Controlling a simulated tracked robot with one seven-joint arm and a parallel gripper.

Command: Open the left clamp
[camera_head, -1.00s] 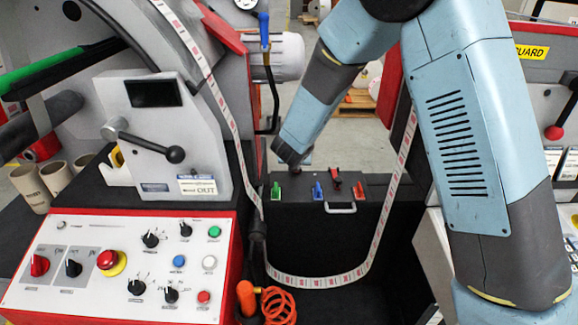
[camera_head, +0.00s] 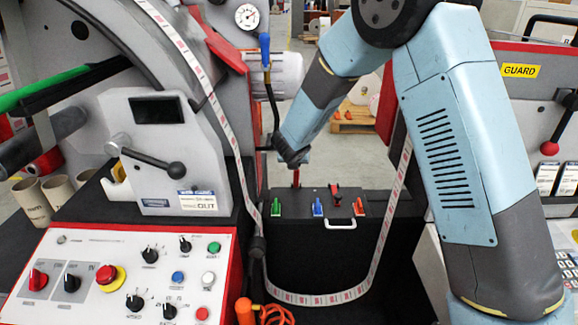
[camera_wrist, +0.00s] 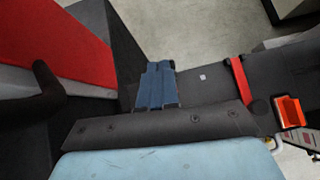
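In the head view a black box (camera_head: 318,250) stands behind the label web. Small green (camera_head: 276,208), blue (camera_head: 317,207) and orange (camera_head: 358,207) levers and a red-topped knob (camera_head: 336,196) sit on its top. I cannot tell which part is the left clamp. My arm ends above and behind the green lever, apart from it; its fingers are hidden there. In the wrist view a blue slotted block (camera_wrist: 155,86) shows beyond my dark wrist edge. A red bar (camera_wrist: 242,80) and an orange piece (camera_wrist: 290,111) are at right. I cannot make out any fingertips.
The label web (camera_head: 388,215) loops down around the box's front. The control panel (camera_head: 95,245) and grey housing (camera_head: 150,175) are at left. Bare floor (camera_head: 350,160) shows behind the box.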

